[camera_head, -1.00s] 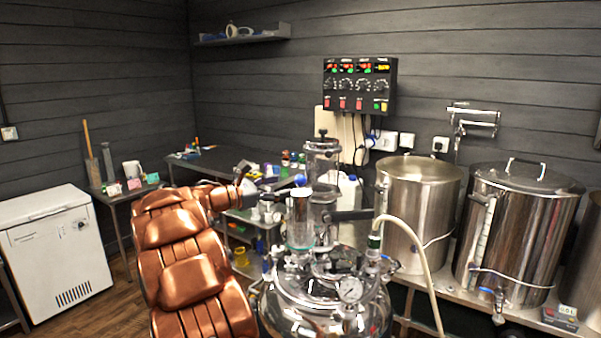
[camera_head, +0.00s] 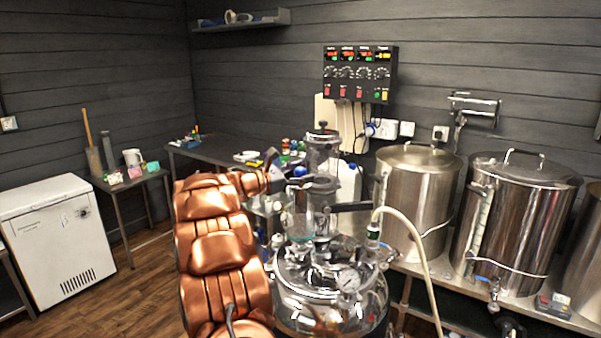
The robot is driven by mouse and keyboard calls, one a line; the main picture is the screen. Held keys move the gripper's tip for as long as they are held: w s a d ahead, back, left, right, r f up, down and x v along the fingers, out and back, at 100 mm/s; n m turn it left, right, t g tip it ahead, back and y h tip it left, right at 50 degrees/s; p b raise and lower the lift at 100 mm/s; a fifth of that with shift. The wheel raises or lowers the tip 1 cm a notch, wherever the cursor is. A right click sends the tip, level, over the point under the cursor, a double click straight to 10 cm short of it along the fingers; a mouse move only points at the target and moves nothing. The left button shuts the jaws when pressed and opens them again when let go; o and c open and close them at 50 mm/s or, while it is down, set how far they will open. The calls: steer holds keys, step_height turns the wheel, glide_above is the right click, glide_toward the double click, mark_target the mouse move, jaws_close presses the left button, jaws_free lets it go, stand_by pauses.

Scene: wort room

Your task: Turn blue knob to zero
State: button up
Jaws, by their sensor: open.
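A round blue knob (camera_head: 299,171) shows near the top of the glass and steel still (camera_head: 303,215) in the middle of the picture. My gripper (camera_head: 286,172), dark and at the end of my copper-coloured arm, is open beside the knob, on its left. One finger points up and the other reaches right, just below the knob in the picture. I cannot tell whether either finger touches it. No scale or zero mark on the knob is readable.
The still's steel boiler (camera_head: 330,300) with a gauge stands below. A pale hose (camera_head: 412,245) curves at its right. Large steel kettles (camera_head: 515,215) fill the right bench. A black control box (camera_head: 360,75) hangs on the wall. A dark table (camera_head: 225,150) stands behind my arm.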

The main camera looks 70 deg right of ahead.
steer(key=shift+c, duration=0.4)
steer(key=c, duration=1.1)
steer(key=shift+b, duration=0.3)
steer(key=shift+f+n+t+h+b, duration=0.1)
steer(key=shift+n+t+h+b, duration=0.2)
steer(key=shift+t, duration=0.1)
steer(key=shift+s+t+b, duration=0.1)
steer(key=shift+t+b, duration=0.2)
steer(key=shift+b, duration=0.1)
steer(key=n+t+h+b, duration=0.1)
steer(key=n+t+b, duration=0.1)
steer(key=b, duration=0.1)
steer(key=shift+n+t+h+b, duration=0.3)
steer(key=shift+t+b, duration=0.1)
steer(key=shift+n+t+b, duration=0.4)
steer(key=shift+t+b, duration=0.3)
steer(key=shift+t, duration=0.1)
steer(key=shift+r, duration=0.25)
